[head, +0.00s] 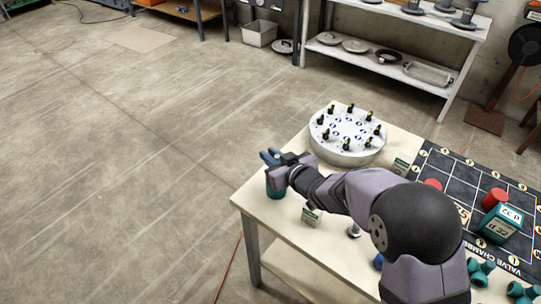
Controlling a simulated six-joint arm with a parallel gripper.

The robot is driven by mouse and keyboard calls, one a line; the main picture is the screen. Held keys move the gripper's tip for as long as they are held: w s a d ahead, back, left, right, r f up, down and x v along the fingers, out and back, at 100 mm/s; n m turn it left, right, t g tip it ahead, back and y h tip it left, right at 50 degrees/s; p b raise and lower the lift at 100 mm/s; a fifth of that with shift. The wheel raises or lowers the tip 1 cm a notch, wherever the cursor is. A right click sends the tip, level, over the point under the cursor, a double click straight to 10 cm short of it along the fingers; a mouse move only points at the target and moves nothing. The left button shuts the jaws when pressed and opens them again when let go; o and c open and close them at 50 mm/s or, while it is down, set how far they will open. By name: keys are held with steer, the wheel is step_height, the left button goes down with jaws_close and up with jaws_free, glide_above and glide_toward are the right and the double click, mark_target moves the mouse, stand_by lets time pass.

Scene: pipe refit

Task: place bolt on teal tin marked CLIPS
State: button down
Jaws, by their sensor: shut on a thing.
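A teal tin (275,188) stands at the left corner of the pale table; its marking cannot be read from here. My gripper (270,157) is just above the tin, its bluish fingertips pointing left. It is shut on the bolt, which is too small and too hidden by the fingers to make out. I cannot tell whether the bolt touches the tin.
A round white fixture (347,147) with several dark upright fittings stands behind my arm. A small sign card (311,216) is near the front edge. A dark gridded board (462,168) with red and teal parts lies at right. The floor at left is clear.

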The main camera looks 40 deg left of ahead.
steer(key=shift+f, duration=0.1)
steer(key=shift+f, duration=0.15)
steer(key=c, duration=1.7)
jaws_free()
steer(key=b+v, duration=0.2)
steer(key=v, duration=1)
steer(key=shift+d, duration=0.1)
